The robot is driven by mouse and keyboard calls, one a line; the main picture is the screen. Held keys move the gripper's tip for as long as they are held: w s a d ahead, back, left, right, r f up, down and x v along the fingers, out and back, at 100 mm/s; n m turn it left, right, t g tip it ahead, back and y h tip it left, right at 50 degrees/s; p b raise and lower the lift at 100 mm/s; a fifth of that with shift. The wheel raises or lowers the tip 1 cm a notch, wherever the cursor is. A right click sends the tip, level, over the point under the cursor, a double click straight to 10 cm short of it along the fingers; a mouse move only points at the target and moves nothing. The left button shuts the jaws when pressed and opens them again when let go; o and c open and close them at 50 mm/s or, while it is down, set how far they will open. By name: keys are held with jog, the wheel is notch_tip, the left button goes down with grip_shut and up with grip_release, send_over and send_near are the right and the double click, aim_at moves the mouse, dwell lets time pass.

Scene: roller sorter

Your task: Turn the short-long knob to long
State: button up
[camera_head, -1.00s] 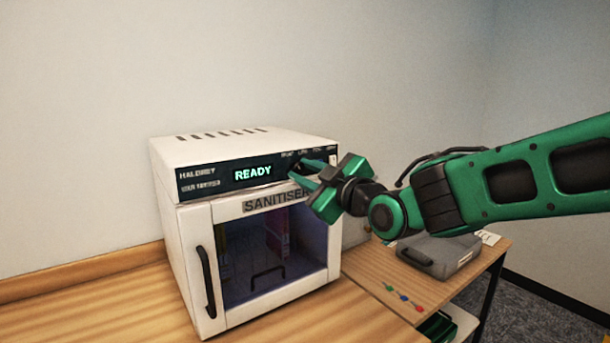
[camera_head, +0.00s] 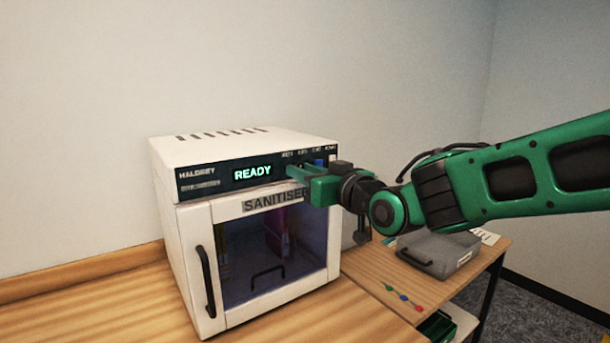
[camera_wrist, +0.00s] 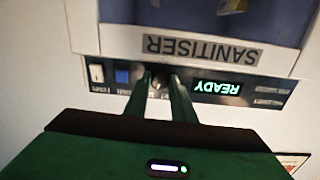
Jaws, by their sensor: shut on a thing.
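The sanitiser (camera_head: 190,240) is a white box with a dark control panel along its top front, and its display (camera_head: 253,172) reads READY. My gripper (camera_head: 293,171) reaches in from the right to the panel, just right of the display. In the wrist view, which shows the panel upside down, the two green fingers of my gripper (camera_wrist: 157,87) stand on either side of a small dark knob (camera_wrist: 157,80) and are shut on it. The fingers hide part of the knob, and its pointer and labels are too small to read.
A blue button (camera_wrist: 122,75) and a white switch (camera_wrist: 96,72) sit beside the knob. The sanitiser's glass door (camera_head: 275,255) is closed. A grey case (camera_head: 440,252) and small coloured items (camera_head: 402,297) lie on the side table to the right.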

jog(key=shift+w+d+r+m, duration=0.1)
jog(key=shift+d+r+m, duration=0.1)
jog(key=shift+m, duration=0.65)
jog(key=shift+w+d+r+m, duration=0.1)
jog(key=shift+d+m, duration=0.05)
jog(key=shift+m, duration=0.7)
jog(key=o, duration=0.8)
jog(key=shift+f, duration=0.1)
jog(key=shift+s+a+f, duration=0.1)
jog(key=shift+a, duration=0.05)
jog(key=shift+s, duration=0.1)
jog(key=v, duration=1)
jog(key=shift+s+d, duration=0.15)
jog(key=shift+d, duration=0.15)
